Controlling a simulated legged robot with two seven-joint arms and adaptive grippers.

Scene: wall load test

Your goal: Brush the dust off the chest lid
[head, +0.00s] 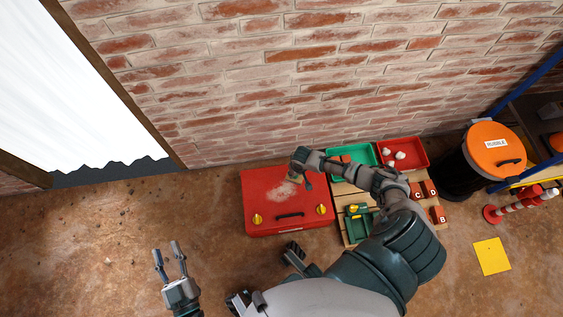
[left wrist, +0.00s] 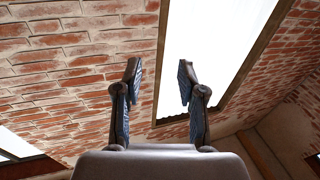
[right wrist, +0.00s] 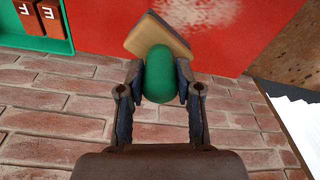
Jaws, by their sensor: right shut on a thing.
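The red chest lid (head: 255,213) lies against the brick wall in the head view, with two yellow latches and a black handle on its front part. A pale dust patch (head: 283,191) lies on the lid; part of it also shows in the right wrist view (right wrist: 203,10). My right gripper (head: 300,166) is over the back right part of the lid. In the right wrist view it is shut on the green handle of a brush (right wrist: 159,75), whose tan head is at or just above the lid; contact is unclear. My left gripper (head: 170,256) is open and empty, left of the chest.
Right of the chest is a wooden pallet (head: 352,228) with a green tray (head: 361,153), a red tray (head: 412,147) and lettered red blocks (head: 431,189). A rubble bin (head: 494,146) with orange lid stands farther right. The floor at left is clear.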

